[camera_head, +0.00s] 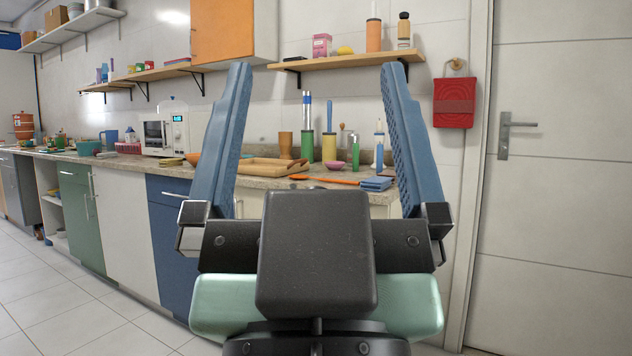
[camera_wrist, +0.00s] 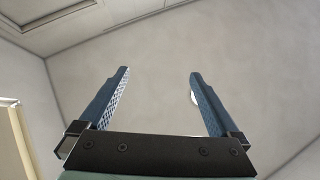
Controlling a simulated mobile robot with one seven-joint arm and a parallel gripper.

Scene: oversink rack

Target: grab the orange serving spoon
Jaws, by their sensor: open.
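The orange serving spoon (camera_head: 325,180) lies on the countertop near its front edge in the head view, seen between my gripper's fingers. Its bowl end is at the left and its handle runs right toward a folded blue cloth. My gripper (camera_head: 313,75) is open and empty, large in the foreground with two blue fingers spread wide. The spoon appears well beyond it, on the counter. In the wrist view my gripper (camera_wrist: 158,75) also shows open, with only wall and ceiling behind it; the spoon is not seen there.
A wooden shelf (camera_head: 345,61) hangs above. A door (camera_head: 560,200) is at right. Floor (camera_head: 75,310) at left is clear.

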